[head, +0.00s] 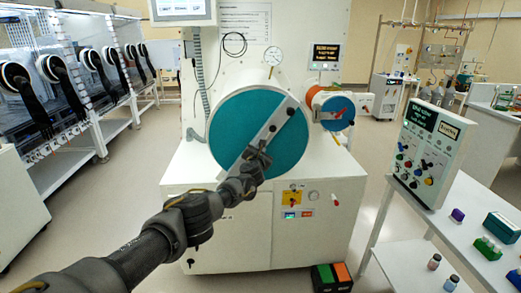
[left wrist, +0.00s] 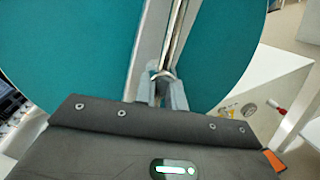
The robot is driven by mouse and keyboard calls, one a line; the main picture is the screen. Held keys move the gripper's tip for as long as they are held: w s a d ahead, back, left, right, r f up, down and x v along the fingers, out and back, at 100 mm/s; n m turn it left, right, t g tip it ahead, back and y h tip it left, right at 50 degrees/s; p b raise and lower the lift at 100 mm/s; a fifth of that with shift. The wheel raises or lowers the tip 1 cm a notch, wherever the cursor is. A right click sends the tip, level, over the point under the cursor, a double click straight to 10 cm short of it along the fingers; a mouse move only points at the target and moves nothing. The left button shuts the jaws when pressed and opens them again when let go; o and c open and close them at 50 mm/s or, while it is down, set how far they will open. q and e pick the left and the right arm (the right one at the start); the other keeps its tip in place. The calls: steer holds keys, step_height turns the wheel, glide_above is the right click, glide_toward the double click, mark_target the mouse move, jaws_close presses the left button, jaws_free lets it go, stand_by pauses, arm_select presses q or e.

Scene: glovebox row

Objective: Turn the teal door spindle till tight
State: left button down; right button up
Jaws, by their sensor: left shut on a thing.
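The large round teal door (head: 235,112) closes the front of a white cylindrical chamber in the head view. A grey metal bar (head: 272,124) lies diagonally across it, from upper right to lower left. My right gripper is not in view.
A smaller blue door with an orange rim (head: 335,112) sits right of the teal door. A control panel (head: 428,150) stands on a white side table (head: 415,262) at right, with small bottles and boxes. A green and orange pedal (head: 330,276) lies on the floor.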

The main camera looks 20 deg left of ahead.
arm_select(q)
steer(key=c, duration=1.5)
jaws_free()
steer(key=shift+f, duration=0.1)
steer(key=shift+c, duration=0.2)
steer(key=p+v, duration=0.2)
steer(key=v, duration=0.8)
steer(key=shift+s, duration=0.35)
